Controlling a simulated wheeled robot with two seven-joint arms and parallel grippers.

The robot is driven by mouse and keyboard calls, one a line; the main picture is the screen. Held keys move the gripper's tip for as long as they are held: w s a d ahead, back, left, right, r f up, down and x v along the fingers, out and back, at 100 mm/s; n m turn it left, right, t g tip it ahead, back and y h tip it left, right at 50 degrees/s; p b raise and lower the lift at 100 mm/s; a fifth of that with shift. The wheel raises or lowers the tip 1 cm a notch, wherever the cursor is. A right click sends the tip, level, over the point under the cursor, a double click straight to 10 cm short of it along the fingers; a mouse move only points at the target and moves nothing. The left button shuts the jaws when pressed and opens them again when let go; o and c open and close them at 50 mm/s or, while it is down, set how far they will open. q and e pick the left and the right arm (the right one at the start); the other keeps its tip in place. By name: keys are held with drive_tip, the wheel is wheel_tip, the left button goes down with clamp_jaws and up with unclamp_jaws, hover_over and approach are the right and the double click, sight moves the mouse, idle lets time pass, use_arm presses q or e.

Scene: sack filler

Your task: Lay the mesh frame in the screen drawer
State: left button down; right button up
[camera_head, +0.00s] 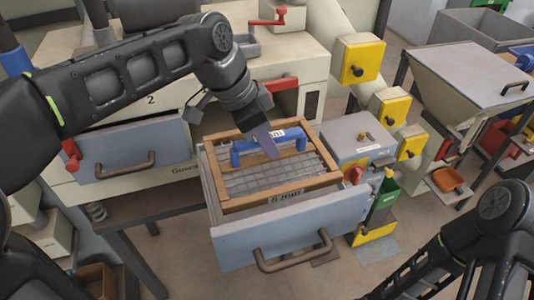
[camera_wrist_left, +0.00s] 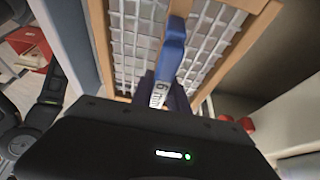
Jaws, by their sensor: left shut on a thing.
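The mesh frame (camera_head: 233,203), a wooden frame with grey wire mesh and a blue handle (camera_head: 240,152), is within the outline of the pulled-out screen drawer (camera_head: 290,231). Its front bar lies just behind the drawer's front panel. I cannot tell whether it rests on the drawer floor or hangs slightly above. My left gripper (camera_head: 268,146) is shut on the blue handle from above. In the left wrist view the handle (camera_wrist_left: 171,50) runs between the fingers, with mesh on both sides. Only links of my right arm show at lower right; its gripper is out of view.
Another grey drawer front (camera_head: 130,160) stands left of the open drawer. A grey box with a red knob (camera_head: 354,174) and yellow switch boxes (camera_head: 361,60) stand close to its right. A hopper (camera_head: 468,75) is farther right. Floor shows in front of the drawer.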

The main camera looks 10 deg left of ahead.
sight(267, 156)
use_arm(q)
drive_tip(key=shift+f, duration=1.9)
drive_tip(key=shift+f, duration=0.15)
drive_tip(key=c, duration=1.3)
unclamp_jaws()
drive_tip(key=shift+r, duration=0.25)
drive_tip(key=v, duration=1.1)
drive_tip(key=shift+s+a+r, duration=0.1)
drive_tip(key=shift+s+r, duration=0.05)
drive_tip(key=shift+r, duration=0.25)
